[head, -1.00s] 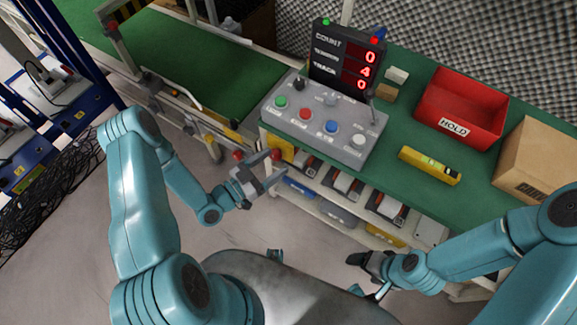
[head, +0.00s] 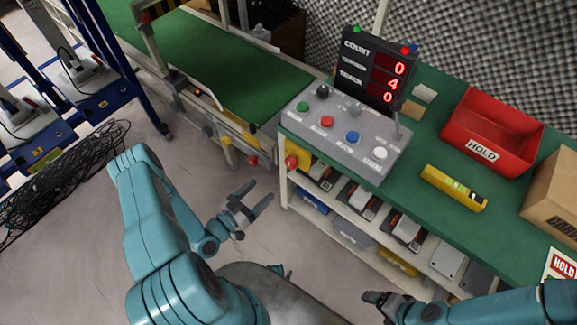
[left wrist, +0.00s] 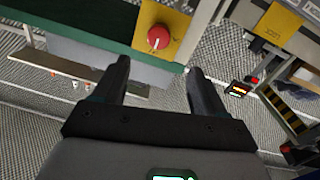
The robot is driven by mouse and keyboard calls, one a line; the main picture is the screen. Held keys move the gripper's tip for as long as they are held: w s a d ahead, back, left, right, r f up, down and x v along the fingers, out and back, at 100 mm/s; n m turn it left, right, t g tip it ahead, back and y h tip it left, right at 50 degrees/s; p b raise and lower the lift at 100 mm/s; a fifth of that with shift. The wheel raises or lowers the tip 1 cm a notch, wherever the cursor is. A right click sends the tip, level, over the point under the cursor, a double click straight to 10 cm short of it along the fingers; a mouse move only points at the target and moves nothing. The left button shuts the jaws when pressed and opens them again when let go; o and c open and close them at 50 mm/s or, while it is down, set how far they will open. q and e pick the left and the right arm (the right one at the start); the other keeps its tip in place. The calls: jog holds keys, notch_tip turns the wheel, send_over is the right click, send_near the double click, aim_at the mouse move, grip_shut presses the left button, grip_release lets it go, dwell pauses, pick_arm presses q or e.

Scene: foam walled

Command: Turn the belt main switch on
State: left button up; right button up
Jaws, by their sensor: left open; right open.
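A red rotary knob (head: 291,161) on a yellow plate (head: 300,149) sits at the left end of the green-topped bench. It also shows in the left wrist view (left wrist: 158,37), with a small pale mark on its face. Its printed label is too small to read. My left gripper (head: 260,192) is open and empty, below and left of this knob, apart from it. In the left wrist view the knob appears beyond and between my two fingers (left wrist: 158,70). My right gripper (head: 374,302) is open and empty at the bottom, in front of the bench.
A grey button box (head: 345,140) and a lit counter display (head: 377,68) stand on the bench. A red HOLD bin (head: 492,132) and a yellow level (head: 454,187) lie to the right. Another red knob (head: 252,160) is beside the green belt (head: 205,65).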

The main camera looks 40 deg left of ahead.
aim_at(289, 165)
pick_arm(q)
jog(key=w, duration=0.4)
jog(key=w+d, duration=0.1)
jog(key=w, duration=0.8)
jog(key=shift+d, duration=0.4)
jog(key=c, duration=1.1)
